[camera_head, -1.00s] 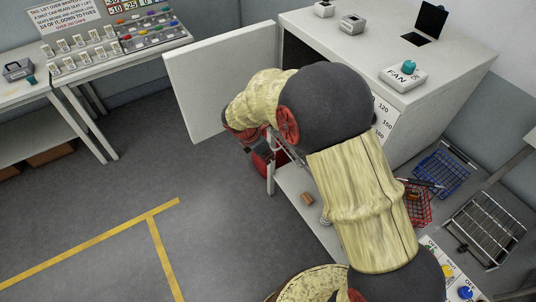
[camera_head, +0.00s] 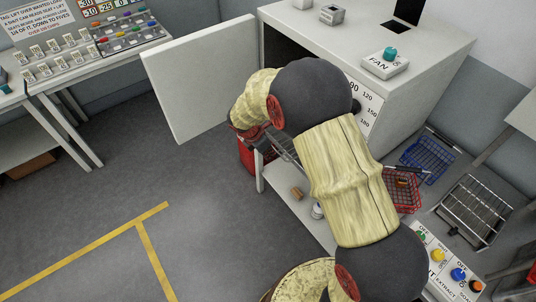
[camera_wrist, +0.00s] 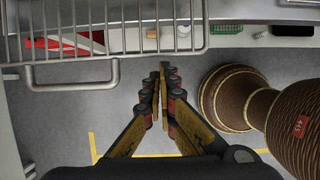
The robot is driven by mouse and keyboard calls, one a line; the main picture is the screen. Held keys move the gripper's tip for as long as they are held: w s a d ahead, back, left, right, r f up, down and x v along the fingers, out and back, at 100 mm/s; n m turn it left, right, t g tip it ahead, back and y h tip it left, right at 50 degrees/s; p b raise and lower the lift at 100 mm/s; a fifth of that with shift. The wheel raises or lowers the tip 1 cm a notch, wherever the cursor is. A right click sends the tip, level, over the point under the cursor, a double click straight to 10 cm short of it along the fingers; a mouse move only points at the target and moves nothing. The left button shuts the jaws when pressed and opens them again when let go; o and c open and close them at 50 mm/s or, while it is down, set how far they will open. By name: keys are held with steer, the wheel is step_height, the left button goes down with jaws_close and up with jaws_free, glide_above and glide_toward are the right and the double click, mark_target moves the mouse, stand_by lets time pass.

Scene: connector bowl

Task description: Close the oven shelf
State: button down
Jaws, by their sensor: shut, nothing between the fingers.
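The oven is a pale box (camera_head: 425,70) with its white door (camera_head: 205,80) swung open to the left. Its wire shelf (camera_wrist: 108,42) sticks out and fills the top left of the wrist view, with a bar handle (camera_wrist: 72,88) along its front. In the head view only a small piece of the shelf (camera_head: 284,149) shows beside my arm. My gripper (camera_wrist: 164,68) is shut and empty, with its tips just right of the handle's right end. My arm hides much of the oven's opening in the head view.
A bench below the oven holds a small brown block (camera_head: 297,193) and a white jar (camera_head: 317,211). Red (camera_head: 402,190) and blue (camera_head: 428,160) baskets lie to the right. Floor at left is clear.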

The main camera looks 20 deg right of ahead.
steer(key=w+d+p, duration=0.2)
steer(key=d, duration=0.5)
steer(key=w+d+p, duration=0.2)
steer(key=d+p, duration=0.1)
steer(key=d, duration=0.4)
steer(key=w+d+p, duration=0.2)
steer(key=d, duration=0.5)
steer(key=shift+w, duration=0.35)
steer(key=shift+a, duration=0.15)
steer(key=shift+a, duration=0.25)
steer(key=a, duration=0.1)
steer(key=s+a, duration=0.1)
steer(key=shift+a, duration=0.4)
steer(key=p+v, duration=0.1)
steer(key=v, duration=0.9)
steer(key=shift+a, duration=0.15)
steer(key=shift+s, duration=0.15)
